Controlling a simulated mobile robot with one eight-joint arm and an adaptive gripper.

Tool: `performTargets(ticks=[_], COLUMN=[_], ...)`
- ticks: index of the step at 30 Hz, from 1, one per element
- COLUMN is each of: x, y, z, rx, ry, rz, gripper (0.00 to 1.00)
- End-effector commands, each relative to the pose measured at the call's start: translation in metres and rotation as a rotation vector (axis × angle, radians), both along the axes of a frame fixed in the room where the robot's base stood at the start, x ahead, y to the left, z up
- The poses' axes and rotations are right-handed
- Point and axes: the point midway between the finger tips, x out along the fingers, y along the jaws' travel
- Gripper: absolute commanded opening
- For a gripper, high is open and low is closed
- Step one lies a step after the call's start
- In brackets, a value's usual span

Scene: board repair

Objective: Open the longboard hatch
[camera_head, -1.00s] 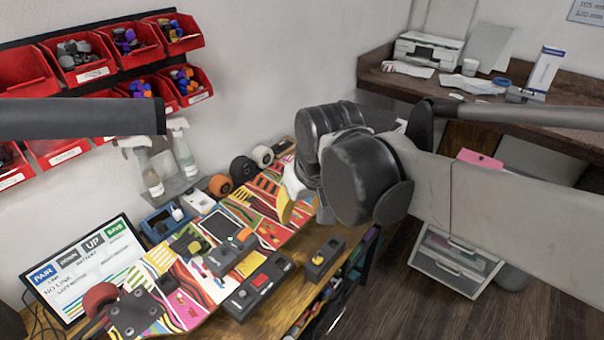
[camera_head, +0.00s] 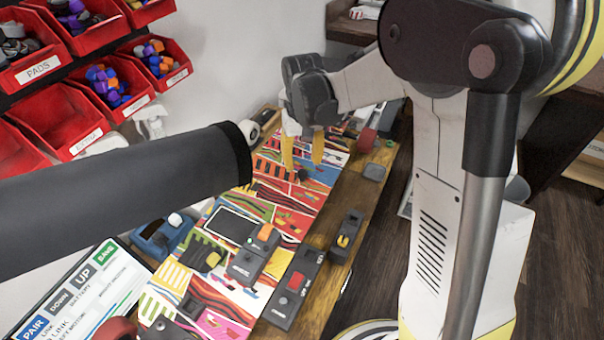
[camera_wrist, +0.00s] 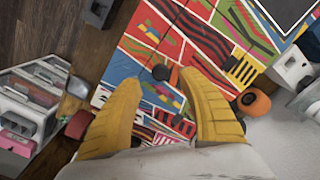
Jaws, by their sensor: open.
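The longboard (camera_head: 215,285) lies on the workbench with a bright multicoloured deck. A dark rectangular panel with a pale edge (camera_head: 233,224) is set in its middle; a corner of it shows in the wrist view (camera_wrist: 284,10). A small round black knob (camera_head: 302,176) stands on the far part of the deck. My gripper (camera_head: 302,158) points down over that part with its yellow fingers spread and nothing between them. In the wrist view the knob (camera_wrist: 160,72) appears between the fingertips (camera_wrist: 157,82). I cannot tell which part is the hatch lid.
Red bins (camera_head: 60,120) hang at left. A lit screen (camera_head: 85,295) leans at lower left.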

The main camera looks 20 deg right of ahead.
Motion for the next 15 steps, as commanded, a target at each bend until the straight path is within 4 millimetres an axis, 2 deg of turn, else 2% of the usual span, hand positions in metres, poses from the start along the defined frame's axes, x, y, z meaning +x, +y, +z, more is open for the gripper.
performTargets(ticks=[1,6,15], x=[0.0,0.0,0.0], y=[0.0,0.0,0.0], z=[-0.014,-0.037,-0.045], rx=[0.0,0.0,0.0], ry=[0.0,-0.001,-0.001], rz=[0.0,0.0,0.0], gripper=[0.48,0.48,0.48])
